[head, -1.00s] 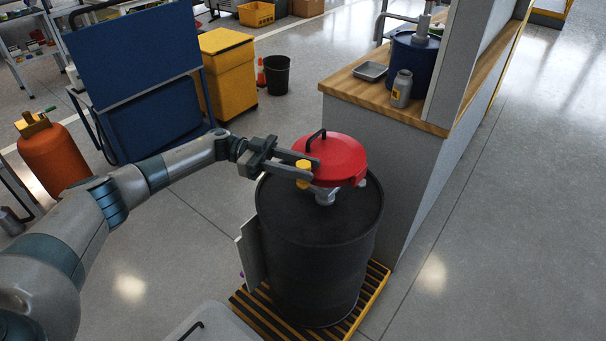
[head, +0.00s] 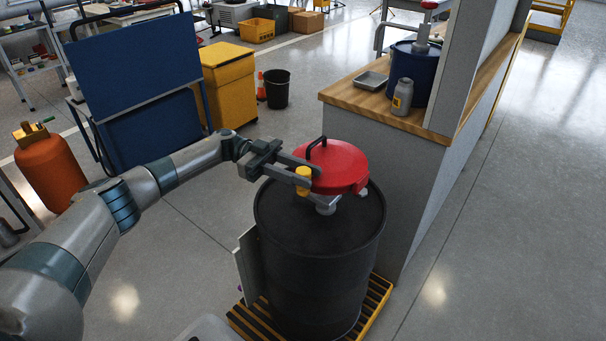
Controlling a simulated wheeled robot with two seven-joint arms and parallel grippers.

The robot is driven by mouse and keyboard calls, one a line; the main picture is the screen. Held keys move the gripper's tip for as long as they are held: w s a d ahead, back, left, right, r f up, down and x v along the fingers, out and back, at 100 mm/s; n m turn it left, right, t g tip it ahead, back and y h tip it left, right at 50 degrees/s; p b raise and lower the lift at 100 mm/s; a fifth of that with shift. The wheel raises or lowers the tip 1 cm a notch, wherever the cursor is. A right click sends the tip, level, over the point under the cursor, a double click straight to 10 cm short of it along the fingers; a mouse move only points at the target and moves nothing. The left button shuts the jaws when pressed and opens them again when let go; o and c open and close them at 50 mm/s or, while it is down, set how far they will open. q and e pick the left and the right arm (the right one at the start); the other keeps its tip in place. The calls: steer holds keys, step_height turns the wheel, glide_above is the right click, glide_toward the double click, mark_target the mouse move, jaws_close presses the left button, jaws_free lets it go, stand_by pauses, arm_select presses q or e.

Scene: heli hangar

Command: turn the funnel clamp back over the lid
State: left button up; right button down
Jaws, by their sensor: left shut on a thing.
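A red funnel lid (head: 345,165) with a black arched handle (head: 316,147) sits over a grey funnel neck (head: 325,205) on top of a black drum (head: 310,260). A yellow clamp knob (head: 303,182) is at the lid's left front edge. My left gripper (head: 305,181) reaches in from the left and is shut on the yellow clamp, with one finger on each side of it. The rest of the clamp is hidden by the fingers and the lid. My right gripper is out of view.
The drum stands on a yellow-edged slatted pallet (head: 376,300). A grey partition with a wooden counter (head: 400,118) stands close behind and right, holding a blue drum (head: 411,75) and a bottle (head: 402,97). Open floor lies to the right.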

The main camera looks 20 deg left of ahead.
arm_select(q)
steer(key=o, duration=1)
steer(key=shift+d, duration=0.1)
steer(key=shift+o, duration=0.2)
